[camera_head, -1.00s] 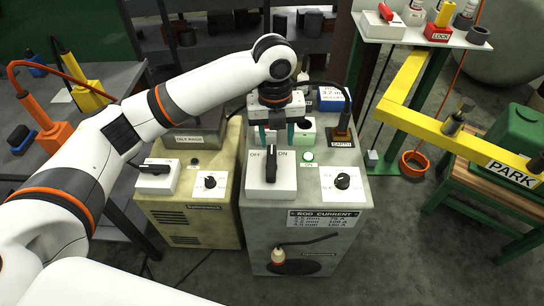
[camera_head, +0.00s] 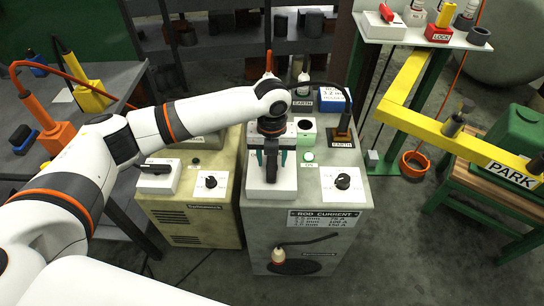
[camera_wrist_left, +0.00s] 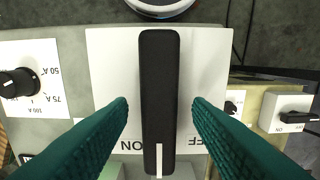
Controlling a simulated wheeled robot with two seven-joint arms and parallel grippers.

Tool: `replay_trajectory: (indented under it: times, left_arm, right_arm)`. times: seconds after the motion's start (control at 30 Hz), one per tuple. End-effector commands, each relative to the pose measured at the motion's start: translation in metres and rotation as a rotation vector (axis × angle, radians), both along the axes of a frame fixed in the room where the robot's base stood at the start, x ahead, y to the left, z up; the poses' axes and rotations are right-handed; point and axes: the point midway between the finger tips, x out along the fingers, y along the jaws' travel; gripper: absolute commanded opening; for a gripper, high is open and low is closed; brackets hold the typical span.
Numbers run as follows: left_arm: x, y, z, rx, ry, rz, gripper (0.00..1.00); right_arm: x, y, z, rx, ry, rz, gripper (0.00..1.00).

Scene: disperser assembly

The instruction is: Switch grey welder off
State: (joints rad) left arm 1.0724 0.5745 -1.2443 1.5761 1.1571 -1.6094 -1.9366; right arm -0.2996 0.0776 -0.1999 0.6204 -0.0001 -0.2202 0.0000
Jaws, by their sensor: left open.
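The grey welder (camera_head: 330,225) stands in the middle of the head view. On its top is a white switch plate (camera_head: 284,189) with a black lever (camera_head: 272,172). In the left wrist view the lever (camera_wrist_left: 160,80) is upright in the picture, its white-marked end between the printed ON and OFF. My left gripper (camera_head: 271,158) is over the switch, its teal fingers open on either side of the lever, with gaps on both sides in the wrist view (camera_wrist_left: 159,105). The green lamp (camera_head: 308,157) beside the plate looks lit. My right gripper is not in view.
A yellowish welder (camera_head: 190,225) with its own black-levered switch (camera_head: 157,175) stands close on the left. The grey welder's dial (camera_head: 343,181) is right of the switch. A yellow PARK bar (camera_head: 430,118) is at right.

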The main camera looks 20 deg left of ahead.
Motion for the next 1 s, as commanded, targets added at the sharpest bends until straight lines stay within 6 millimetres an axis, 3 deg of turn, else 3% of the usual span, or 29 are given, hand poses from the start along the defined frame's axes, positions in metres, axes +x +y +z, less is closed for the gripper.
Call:
replay_trajectory:
  times: [0.33, 0.6, 0.83, 1.0]
  left_arm:
    - [0.0, 0.0, -0.004, 0.0, 0.0, -0.001, 0.44]
    - [0.0, 0.0, -0.004, 0.0, 0.0, -0.001, 0.01]
    - [0.0, 0.0, -0.002, 0.0, 0.001, 0.016, 0.01]
    - [0.0, 0.0, 0.001, -0.001, 0.001, 0.078, 0.01]
  right_arm:
    - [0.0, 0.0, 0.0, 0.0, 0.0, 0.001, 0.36]
    - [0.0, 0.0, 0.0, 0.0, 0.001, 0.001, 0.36]
    - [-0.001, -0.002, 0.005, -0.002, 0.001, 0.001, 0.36]
    - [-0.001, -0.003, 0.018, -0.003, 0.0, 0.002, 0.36]
